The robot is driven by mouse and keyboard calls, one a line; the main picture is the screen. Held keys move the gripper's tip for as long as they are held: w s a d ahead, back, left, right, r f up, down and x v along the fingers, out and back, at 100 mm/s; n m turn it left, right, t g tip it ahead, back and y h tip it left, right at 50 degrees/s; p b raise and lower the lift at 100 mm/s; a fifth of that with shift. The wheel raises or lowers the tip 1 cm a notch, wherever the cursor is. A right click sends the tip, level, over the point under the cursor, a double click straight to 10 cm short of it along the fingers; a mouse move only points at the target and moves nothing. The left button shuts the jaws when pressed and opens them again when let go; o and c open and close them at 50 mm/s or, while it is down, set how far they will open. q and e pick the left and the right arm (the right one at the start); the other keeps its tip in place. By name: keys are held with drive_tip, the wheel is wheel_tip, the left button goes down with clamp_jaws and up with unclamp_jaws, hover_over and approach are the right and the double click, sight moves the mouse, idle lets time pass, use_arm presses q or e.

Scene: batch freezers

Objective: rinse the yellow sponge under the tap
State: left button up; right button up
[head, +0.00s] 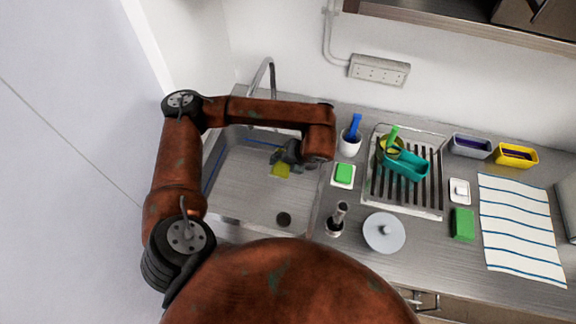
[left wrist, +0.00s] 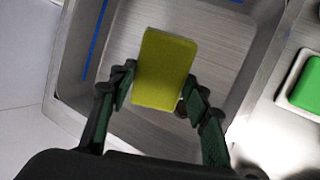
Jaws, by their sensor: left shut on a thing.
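The yellow sponge (head: 281,170) is over the sink basin (head: 240,190) in the head view. My left gripper (head: 285,157) is shut on it, and the arm reaches across the back of the sink. In the left wrist view the sponge (left wrist: 164,68) sits between the two fingers of the left gripper (left wrist: 156,92), with the sink floor behind it. The tap (head: 262,72) is a grey curved spout at the back of the sink; its lower part is hidden by my arm. I cannot see any water running. My right gripper is not in view.
Right of the sink are a green sponge on a white dish (head: 343,174), a white cup with a blue brush (head: 349,142), a draining rack (head: 405,205) with a teal scoop, and a round lid (head: 384,232). A striped towel (head: 520,228) lies far right.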

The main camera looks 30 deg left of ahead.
use_arm(q)
drive_tip(key=a, duration=0.1)
drive_tip(key=a+b, duration=0.1)
drive_tip(key=a+f+b, duration=0.1)
drive_tip(key=shift+w+a, duration=0.2)
drive_tip(key=shift+w, duration=0.2)
drive_tip(key=w+a+f+b, duration=0.1)
drive_tip(key=w+a+b, duration=0.1)
drive_tip(key=a, duration=0.7)
drive_tip(key=shift+f, duration=0.25)
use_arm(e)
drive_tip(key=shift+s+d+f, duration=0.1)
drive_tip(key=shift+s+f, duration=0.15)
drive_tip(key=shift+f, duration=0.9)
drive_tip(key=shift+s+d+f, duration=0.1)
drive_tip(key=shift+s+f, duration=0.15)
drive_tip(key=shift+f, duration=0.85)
use_arm(q)
drive_tip(key=shift+w, duration=0.1)
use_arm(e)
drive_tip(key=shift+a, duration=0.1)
